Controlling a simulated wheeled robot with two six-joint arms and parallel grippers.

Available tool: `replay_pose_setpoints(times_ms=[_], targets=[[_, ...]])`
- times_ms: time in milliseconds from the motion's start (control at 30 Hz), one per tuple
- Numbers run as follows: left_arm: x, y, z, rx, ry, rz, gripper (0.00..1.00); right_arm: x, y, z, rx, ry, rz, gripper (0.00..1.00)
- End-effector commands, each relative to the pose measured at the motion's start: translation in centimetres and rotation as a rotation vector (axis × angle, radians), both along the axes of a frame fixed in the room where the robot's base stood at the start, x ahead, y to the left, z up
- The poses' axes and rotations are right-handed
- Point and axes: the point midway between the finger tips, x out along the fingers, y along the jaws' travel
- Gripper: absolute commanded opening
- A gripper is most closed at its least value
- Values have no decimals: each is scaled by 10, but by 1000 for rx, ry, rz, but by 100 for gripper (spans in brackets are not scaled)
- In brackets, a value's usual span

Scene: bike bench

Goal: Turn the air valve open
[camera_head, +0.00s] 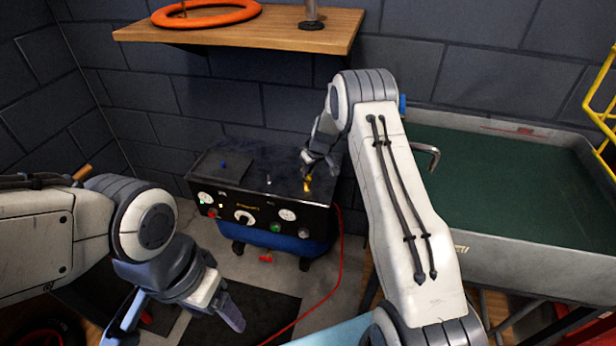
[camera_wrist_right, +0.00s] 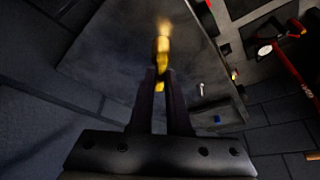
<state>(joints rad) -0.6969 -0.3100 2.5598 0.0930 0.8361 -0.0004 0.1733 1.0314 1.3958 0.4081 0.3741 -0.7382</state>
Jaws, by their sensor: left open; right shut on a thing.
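The air valve's yellow handle (camera_head: 308,184) stands on the top of the black compressor unit (camera_head: 262,212), near its right side. My right gripper (camera_head: 317,165) reaches down from above onto it. In the right wrist view, the yellow handle (camera_wrist_right: 162,62) sits between the fingertips of my right gripper (camera_wrist_right: 162,78), which is shut on it. The handle's far end is blurred, and whether the valve is open is not clear. My left gripper (camera_head: 180,322) is open and empty at the lower left, away from the compressor.
The compressor's front panel carries gauges (camera_head: 288,215) and knobs. A red hose (camera_head: 340,250) runs from it along the floor. A wooden shelf (camera_head: 290,28) with an orange ring (camera_head: 205,24) hangs above. A grey basin with a green inside (camera_head: 500,185) stands at right.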

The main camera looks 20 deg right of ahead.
Motion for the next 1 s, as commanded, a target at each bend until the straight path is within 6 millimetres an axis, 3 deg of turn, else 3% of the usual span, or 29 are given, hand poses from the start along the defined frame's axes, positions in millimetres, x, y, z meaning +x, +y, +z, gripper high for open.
replay_pose_setpoints(times_ms=[33,300,700,1000], targets=[[0,0,-22,0,0,0,73,0,-2,-9,1,-1,44,0],[0,0,-62,0,0,0,73,1,-4,-7,0,-1,303,0],[0,0,-77,0,0,0,73,2,-7,-2,-2,4,616,0],[0,0,-78,0,0,0,73,2,-7,-1,-1,6,732,0]])
